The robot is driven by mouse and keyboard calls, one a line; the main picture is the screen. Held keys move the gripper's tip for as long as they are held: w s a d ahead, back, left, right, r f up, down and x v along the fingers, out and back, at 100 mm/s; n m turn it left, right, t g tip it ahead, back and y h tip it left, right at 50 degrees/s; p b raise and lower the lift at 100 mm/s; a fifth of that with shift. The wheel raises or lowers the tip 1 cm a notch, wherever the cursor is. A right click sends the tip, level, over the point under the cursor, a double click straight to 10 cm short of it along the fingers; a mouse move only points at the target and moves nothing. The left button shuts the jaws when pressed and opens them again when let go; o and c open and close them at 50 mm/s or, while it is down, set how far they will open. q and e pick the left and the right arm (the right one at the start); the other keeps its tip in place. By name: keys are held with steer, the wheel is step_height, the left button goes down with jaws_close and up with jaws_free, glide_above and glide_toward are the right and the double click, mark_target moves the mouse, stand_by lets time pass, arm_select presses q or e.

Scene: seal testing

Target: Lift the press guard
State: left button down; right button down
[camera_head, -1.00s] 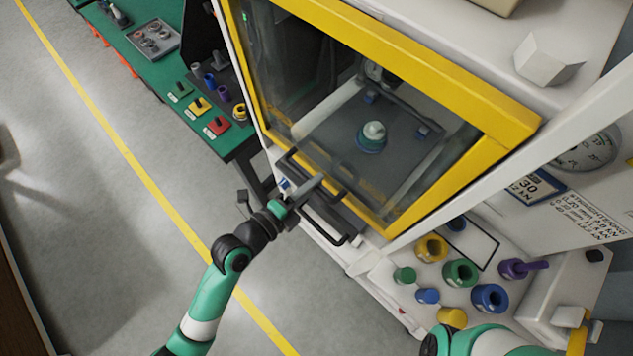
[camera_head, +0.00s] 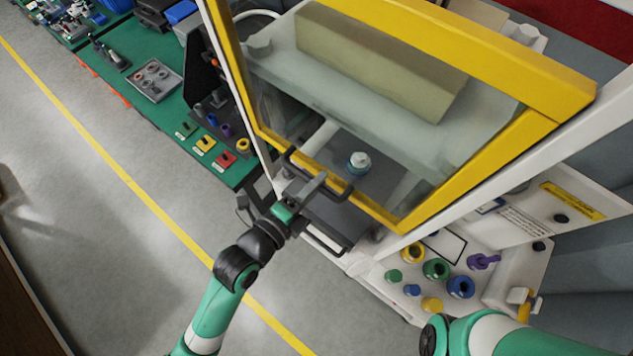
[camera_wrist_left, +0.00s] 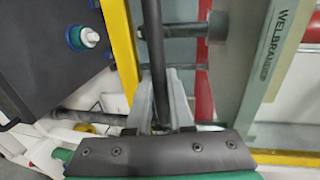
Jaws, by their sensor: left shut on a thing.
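The press guard (camera_head: 478,170) is a clear panel in a yellow frame. It stands raised, and the press top with a beige block (camera_head: 380,65) shows through it. My left gripper (camera_head: 312,186) is shut on the guard's dark bar handle (camera_head: 347,193), near the handle's middle. In the left wrist view the two grey fingers (camera_wrist_left: 161,95) close around the dark bar (camera_wrist_left: 153,40), with the yellow frame (camera_wrist_left: 121,50) beside it. Of my right arm only a link shows at the bottom right; its gripper is out of view.
A white-topped part with a blue-green base (camera_head: 359,163) sits inside the press. Coloured rings and pegs (camera_head: 436,269) lie on the white shelf at the lower right. A green bench (camera_head: 125,82) with tools stands at the left. The grey floor in front is clear.

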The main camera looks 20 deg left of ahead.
arm_select(q)
steer(key=c, duration=0.8)
jaws_free()
steer(key=b+v, duration=0.1)
steer(key=v, duration=1)
steer(key=shift+s+b, duration=0.3)
steer(key=shift+a+r, duration=0.1)
